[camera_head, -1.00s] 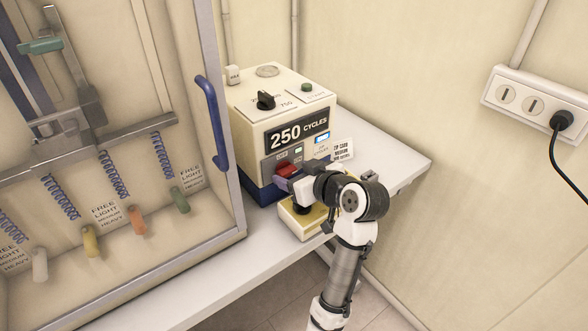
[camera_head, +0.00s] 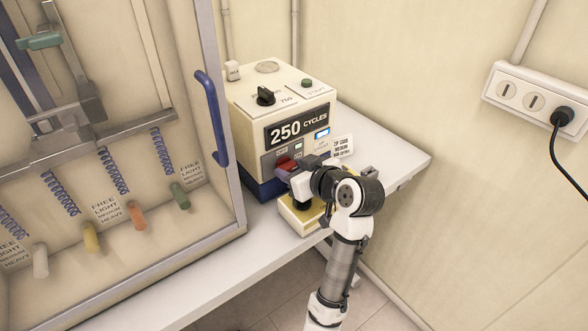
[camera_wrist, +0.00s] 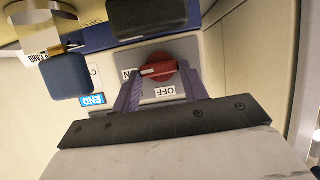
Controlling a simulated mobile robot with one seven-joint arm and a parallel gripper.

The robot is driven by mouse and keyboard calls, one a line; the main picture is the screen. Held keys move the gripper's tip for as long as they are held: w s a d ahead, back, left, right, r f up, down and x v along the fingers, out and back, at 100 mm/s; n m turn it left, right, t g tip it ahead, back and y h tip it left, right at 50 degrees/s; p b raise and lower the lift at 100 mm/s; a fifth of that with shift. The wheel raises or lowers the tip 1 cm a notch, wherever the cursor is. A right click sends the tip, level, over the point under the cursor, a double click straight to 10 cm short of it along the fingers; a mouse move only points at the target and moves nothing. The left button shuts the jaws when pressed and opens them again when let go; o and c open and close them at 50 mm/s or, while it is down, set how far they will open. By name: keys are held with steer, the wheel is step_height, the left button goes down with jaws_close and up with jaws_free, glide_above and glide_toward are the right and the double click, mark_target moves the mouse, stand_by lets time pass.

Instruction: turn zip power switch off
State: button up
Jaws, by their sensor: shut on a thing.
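The zip power switch is a red rotary knob (camera_wrist: 160,68) on a grey plate between ON and OFF labels. In the wrist view it lies across the picture, its pale-marked left end by the partly covered ON label, with OFF (camera_wrist: 166,91) upside down below. In the head view the red knob (camera_head: 286,164) shows on the lower front of the cream machine (camera_head: 262,110). My gripper (camera_head: 292,173) is at that front, its purple fingers (camera_wrist: 158,76) on either side of the knob, shut on it.
A blue END display (camera_wrist: 93,100) is beside the switch in the wrist view. Dark padded blocks (camera_wrist: 66,76) stand close to my fingers. A yellow box (camera_head: 300,218) sits below my gripper. A glass cabinet with a blue handle (camera_head: 212,118) stands left. The bench (camera_head: 395,158) is clear at right.

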steer(key=n+b, duration=0.1)
steer(key=b, duration=0.1)
steer(key=n+t+h+b, duration=0.1)
steer(key=b, duration=0.1)
steer(key=n+t+b, duration=0.1)
steer(key=n+b, duration=0.1)
steer(key=shift+s+a+f+h, duration=0.2)
steer(key=shift+a+f+h, duration=0.1)
steer(key=shift+f+h, duration=0.1)
steer(key=n+b, duration=0.1)
steer(key=b, duration=0.1)
steer(key=n+t+h+b, duration=0.1)
steer(key=n+b, duration=0.1)
steer(key=b, duration=0.1)
steer(key=shift+s+a+t, duration=0.1)
steer(key=shift+a+t, duration=0.05)
steer(key=shift+t, duration=0.15)
steer(key=shift+n+t+b, duration=0.3)
steer(key=shift+n+b, duration=0.2)
steer(key=shift+b, duration=0.15)
steer(key=shift+r, duration=0.1)
steer(key=o, duration=1)
steer(key=shift+s, duration=0.15)
